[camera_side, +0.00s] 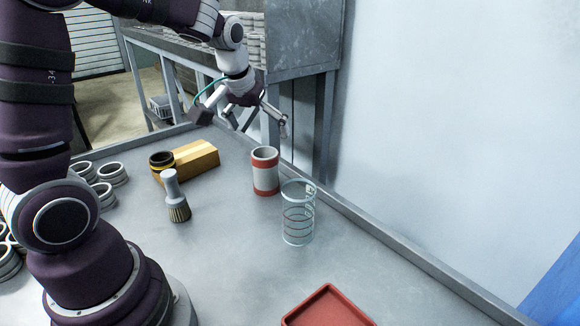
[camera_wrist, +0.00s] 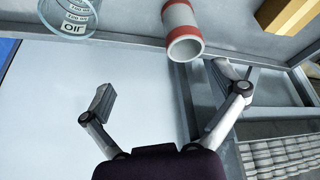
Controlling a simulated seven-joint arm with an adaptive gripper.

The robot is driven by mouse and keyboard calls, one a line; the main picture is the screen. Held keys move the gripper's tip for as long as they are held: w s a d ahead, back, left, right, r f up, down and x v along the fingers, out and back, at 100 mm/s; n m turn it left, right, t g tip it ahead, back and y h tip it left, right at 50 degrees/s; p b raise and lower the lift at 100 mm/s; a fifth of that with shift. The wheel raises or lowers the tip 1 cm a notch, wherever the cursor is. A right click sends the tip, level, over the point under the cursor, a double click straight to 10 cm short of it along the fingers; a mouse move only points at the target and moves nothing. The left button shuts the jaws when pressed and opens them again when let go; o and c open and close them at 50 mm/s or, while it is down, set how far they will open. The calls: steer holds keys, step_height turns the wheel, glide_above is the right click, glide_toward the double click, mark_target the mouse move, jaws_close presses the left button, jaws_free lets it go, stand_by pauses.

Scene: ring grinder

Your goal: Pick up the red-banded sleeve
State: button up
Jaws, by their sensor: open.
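The red-banded sleeve (camera_side: 265,172) is a pale hollow cylinder with red bands near its top and bottom. It stands upright on the metal table, behind and left of a clear glass. It also shows at the top of the wrist view (camera_wrist: 182,32), apart from my fingers. My gripper (camera_side: 262,118) is in the air above the far part of the table, behind and above the sleeve. In the wrist view my gripper (camera_wrist: 163,82) has its two fingers spread wide with nothing between them.
A clear glass marked OIL (camera_side: 298,213) stands close to the sleeve. A brush (camera_side: 176,197), a yellow block (camera_side: 195,158), a black-and-yellow ring (camera_side: 161,161) and several grey rings (camera_side: 113,173) are to the left. A red tray (camera_side: 327,306) lies in front. A raised edge (camera_side: 400,258) runs along the right.

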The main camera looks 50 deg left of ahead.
steer(key=n, duration=0.2)
glide_above(265, 168)
steer(key=s, duration=0.1)
step_height(265, 168, down, 5)
steer(key=shift+g+y, duration=0.3)
steer(key=x, duration=0.9)
steer(key=shift+a+f, duration=0.15)
steer(key=shift+f, duration=0.2)
steer(key=c, duration=1.2)
